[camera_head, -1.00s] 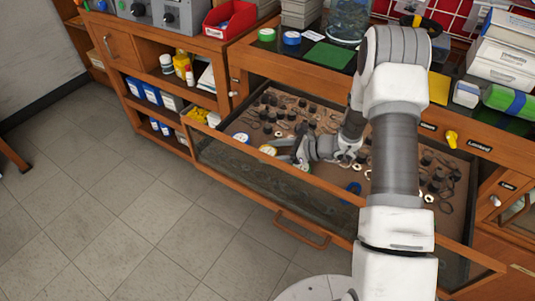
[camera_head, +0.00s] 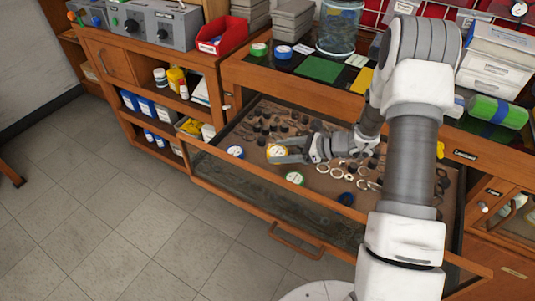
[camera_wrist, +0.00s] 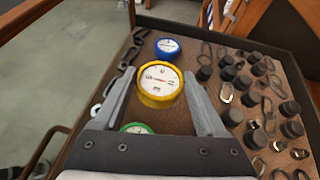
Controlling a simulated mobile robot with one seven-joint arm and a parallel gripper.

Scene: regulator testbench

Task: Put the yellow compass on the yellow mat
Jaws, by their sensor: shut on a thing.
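The yellow compass (camera_head: 277,150) is a round dial with a yellow rim and a white face, at the left end of the open drawer (camera_head: 262,187). In the wrist view the yellow compass (camera_wrist: 160,84) sits face up between the fingers, near their tips. My gripper (camera_head: 279,152) is shut on it; the gripper also shows in the wrist view (camera_wrist: 159,78). I cannot tell whether the compass touches the drawer floor. The yellow mat (camera_head: 361,81) lies on the dark counter behind the drawer, partly hidden by my arm.
A blue dial (camera_head: 235,152) and a green dial (camera_head: 294,178) lie close by in the drawer. Several dark knobs and rings fill its right part. A green mat (camera_head: 321,69) lies left of the yellow one, and a glass jar (camera_head: 340,28) stands behind. The drawer's front wall is near.

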